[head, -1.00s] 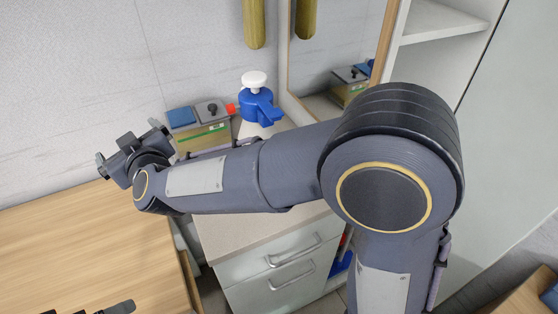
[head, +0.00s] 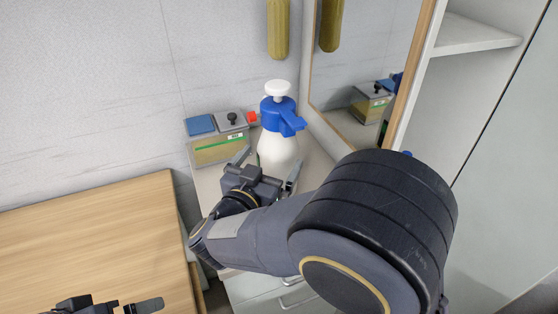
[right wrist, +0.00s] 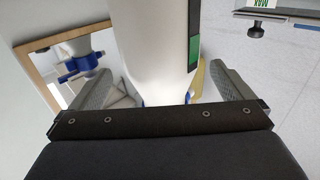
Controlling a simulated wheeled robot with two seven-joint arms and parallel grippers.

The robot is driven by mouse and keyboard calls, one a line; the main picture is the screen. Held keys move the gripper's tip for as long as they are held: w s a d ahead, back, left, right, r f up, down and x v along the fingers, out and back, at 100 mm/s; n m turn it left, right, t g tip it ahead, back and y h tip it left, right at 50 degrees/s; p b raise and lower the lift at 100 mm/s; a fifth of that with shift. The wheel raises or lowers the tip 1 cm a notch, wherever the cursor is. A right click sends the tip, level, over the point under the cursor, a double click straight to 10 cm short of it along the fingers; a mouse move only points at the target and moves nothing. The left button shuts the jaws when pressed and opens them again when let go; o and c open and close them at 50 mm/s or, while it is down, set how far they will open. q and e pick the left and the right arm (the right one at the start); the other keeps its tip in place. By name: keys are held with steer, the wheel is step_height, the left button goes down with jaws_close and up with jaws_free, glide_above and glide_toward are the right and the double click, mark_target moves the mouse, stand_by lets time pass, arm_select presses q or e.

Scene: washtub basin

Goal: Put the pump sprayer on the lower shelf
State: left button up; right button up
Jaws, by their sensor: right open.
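The pump sprayer (head: 278,146) stands upright on the counter by the wall, with a white body, blue head and white knob. My right gripper (head: 268,166) is open at the near side of its body. In the right wrist view, the sprayer's white body (right wrist: 158,45) fills the space between the open fingers; contact cannot be told. My left gripper (head: 112,305) shows only partly at the bottom left, and its jaw state is unclear. A white shelf (head: 470,38) shows in the tall cabinet at upper right; I cannot tell whether it is the lower shelf.
A box with a blue and grey top (head: 218,140) stands left of the sprayer. A mirror (head: 362,70) is close on its right. A wooden table (head: 95,235) fills the left. A green-yellow hanging object (head: 278,28) is above. My right arm hides much of the counter and drawers.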

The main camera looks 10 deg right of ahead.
steer(key=x, duration=0.5)
steer(key=shift+w+f, duration=0.1)
steer(key=shift+f, duration=0.1)
steer(key=c, duration=1.4)
steer(key=shift+r, duration=0.1)
steer(key=shift+c, duration=0.7)
steer(key=shift+r, duration=0.15)
